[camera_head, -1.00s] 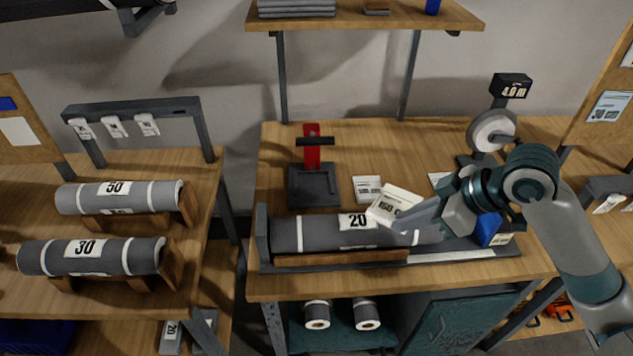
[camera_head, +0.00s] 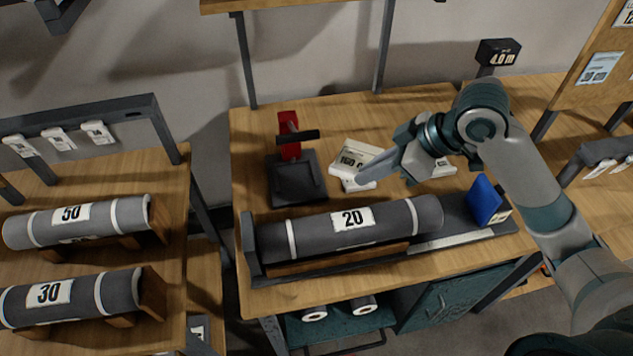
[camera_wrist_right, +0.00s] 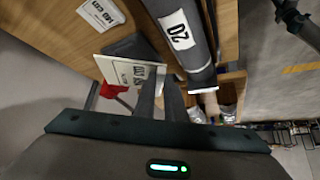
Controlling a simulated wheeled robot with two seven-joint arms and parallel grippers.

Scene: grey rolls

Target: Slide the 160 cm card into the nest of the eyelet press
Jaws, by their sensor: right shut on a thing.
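The white card (camera_head: 352,156), its print partly readable as 160, is held by my right gripper (camera_head: 366,178) above the table. The card also shows in the right wrist view (camera_wrist_right: 124,70) beside the fingers (camera_wrist_right: 160,98). My right gripper is shut on it. The eyelet press (camera_head: 297,180) stands just left of the card, with a dark flat base, a red upright and a black handle. I see a gap in the picture between card and press base. In the wrist view the press's red part (camera_wrist_right: 113,91) is partly hidden by the card. My left gripper is out of view.
A grey roll labelled 20 (camera_head: 350,222) lies in a cradle in front of the press. A white card stack (camera_head: 359,185) lies under the held card. A blue block (camera_head: 485,201) stands at the right.

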